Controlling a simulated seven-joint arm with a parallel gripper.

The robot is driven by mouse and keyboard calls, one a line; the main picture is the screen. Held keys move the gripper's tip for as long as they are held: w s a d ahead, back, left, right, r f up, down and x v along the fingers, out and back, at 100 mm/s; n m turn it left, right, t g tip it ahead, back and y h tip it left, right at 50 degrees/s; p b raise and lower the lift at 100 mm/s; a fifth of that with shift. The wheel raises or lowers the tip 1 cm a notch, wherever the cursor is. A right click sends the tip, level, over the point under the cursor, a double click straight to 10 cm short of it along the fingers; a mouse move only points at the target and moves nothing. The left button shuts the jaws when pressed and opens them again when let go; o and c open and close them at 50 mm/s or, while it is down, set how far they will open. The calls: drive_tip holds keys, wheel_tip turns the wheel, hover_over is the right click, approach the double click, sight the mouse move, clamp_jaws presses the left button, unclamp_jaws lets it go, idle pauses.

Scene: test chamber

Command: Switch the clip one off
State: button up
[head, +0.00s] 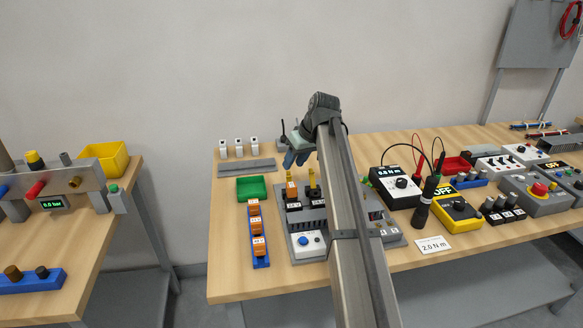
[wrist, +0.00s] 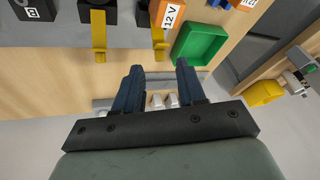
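My gripper (head: 296,157) hangs above the back of the right bench, behind a grey panel unit. In the wrist view its two dark blue fingers (wrist: 158,84) are apart with nothing held between them. Two yellow lever-like pieces show in the wrist view, one on a black block (wrist: 98,35) and one beside a 12 V label (wrist: 160,38). In the head view they seem to match an orange block (head: 291,190) and a dark block (head: 313,190) just in front of my gripper. No thing is clearly marked as the clip one. My arm hides part of the panel unit.
A green tray (head: 251,196) and a blue rail with orange blocks (head: 257,232) lie left of the unit. Small white pieces (head: 239,147) stand behind the tray. Right of my arm are a white meter (head: 402,184), a black torch-like tool (head: 424,210) and a yellow box (head: 455,211).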

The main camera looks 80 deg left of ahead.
sight(289, 181)
drive_tip(key=shift+x, duration=1.65)
drive_tip(key=shift+w, duration=0.1)
clamp_jaws()
drive_tip(key=shift+w+a, duration=0.1)
